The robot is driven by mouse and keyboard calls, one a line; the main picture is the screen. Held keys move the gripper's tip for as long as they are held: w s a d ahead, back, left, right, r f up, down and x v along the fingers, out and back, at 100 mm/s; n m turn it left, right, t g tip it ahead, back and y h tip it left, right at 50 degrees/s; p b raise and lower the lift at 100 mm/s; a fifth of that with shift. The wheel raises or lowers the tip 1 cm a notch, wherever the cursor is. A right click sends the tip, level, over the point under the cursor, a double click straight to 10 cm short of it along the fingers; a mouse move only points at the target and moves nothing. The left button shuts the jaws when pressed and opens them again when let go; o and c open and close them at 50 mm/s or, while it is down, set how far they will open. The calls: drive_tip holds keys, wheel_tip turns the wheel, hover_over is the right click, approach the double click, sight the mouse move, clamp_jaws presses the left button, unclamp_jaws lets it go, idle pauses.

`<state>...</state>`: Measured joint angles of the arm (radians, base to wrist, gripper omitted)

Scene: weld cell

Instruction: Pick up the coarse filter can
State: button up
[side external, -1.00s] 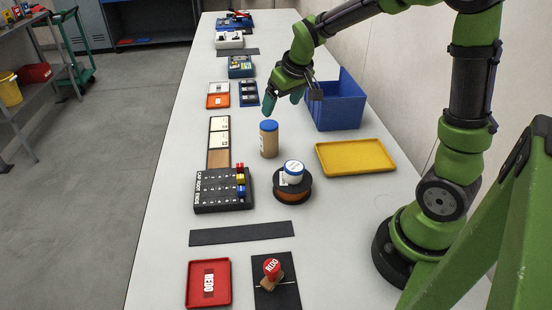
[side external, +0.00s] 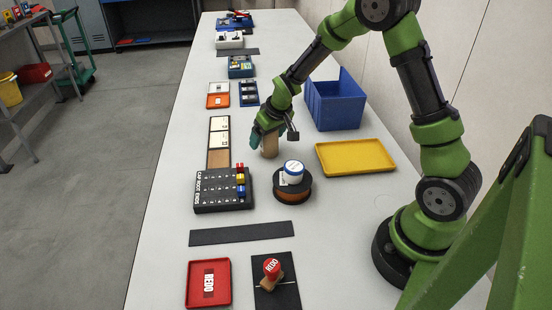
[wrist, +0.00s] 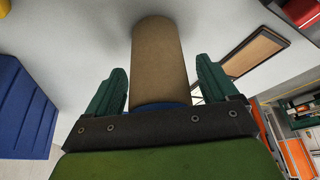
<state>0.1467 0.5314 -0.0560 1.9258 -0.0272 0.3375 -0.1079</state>
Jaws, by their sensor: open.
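A tan cylindrical can (side external: 270,147) stands upright on the white table; its label is not readable, so I cannot confirm it is the coarse filter can. My gripper (side external: 268,138) is over its top, which is hidden in the side view. In the wrist view the can (wrist: 160,60) is between my two open green fingers, with a gap on each side, and a sliver of its blue lid (wrist: 160,107) shows near the palm. A white can with a blue top (side external: 293,172) sits on a black spool with orange (side external: 292,193).
A blue bin (side external: 336,105) and a yellow tray (side external: 355,157) lie to the right. A black label rack (side external: 220,190) is in front and left, and a wooden-framed board (side external: 219,140) lies left of the can. A red tray (side external: 208,284) and a red-topped stamp (side external: 273,272) are nearer.

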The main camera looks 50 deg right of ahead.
drive_tip(key=shift+c, duration=0.3)
drive_tip(key=c, duration=1)
